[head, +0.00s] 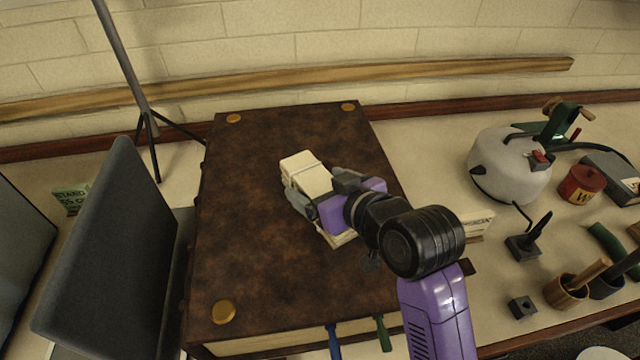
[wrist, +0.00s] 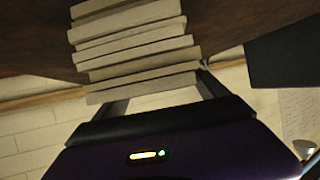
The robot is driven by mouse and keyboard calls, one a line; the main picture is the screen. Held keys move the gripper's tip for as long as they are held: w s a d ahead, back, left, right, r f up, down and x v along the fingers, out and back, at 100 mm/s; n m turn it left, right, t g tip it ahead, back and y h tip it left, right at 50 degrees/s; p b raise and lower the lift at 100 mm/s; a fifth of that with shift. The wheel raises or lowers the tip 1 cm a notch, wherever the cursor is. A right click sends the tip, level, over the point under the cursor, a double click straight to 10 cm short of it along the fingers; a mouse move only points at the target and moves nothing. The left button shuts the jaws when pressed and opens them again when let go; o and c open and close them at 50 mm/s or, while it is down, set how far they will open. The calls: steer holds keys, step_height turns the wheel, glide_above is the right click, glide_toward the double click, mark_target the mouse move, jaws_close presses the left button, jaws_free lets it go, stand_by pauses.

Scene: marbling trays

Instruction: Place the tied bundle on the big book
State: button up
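The tied bundle (head: 305,172) is a cream stack of flat pieces with a band around it. In the head view it is over the upper middle of the big book (head: 250,270), a brown leather-like cover with brass corner studs. My gripper (head: 318,192) reaches in from the lower right, with its fingers on either side of the bundle. In the wrist view, the bundle's layered edges (wrist: 135,50) lie between the dark fingers (wrist: 165,95), with no clear gap. Its underside is hidden, so I cannot tell whether it touches the cover.
A grey upright panel (head: 110,255) stands left of the book, and a tripod leg (head: 125,60) behind it. Much of the book's cover is bare.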

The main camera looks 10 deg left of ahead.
steer(key=shift+s+d+r, duration=0.1)
steer(key=shift+s+r, duration=0.05)
steer(key=shift+r, duration=0.1)
steer(key=v, duration=1.1)
steer(key=shift+s+d, duration=0.15)
steer(key=shift+s, duration=0.1)
steer(key=shift+r, duration=0.1)
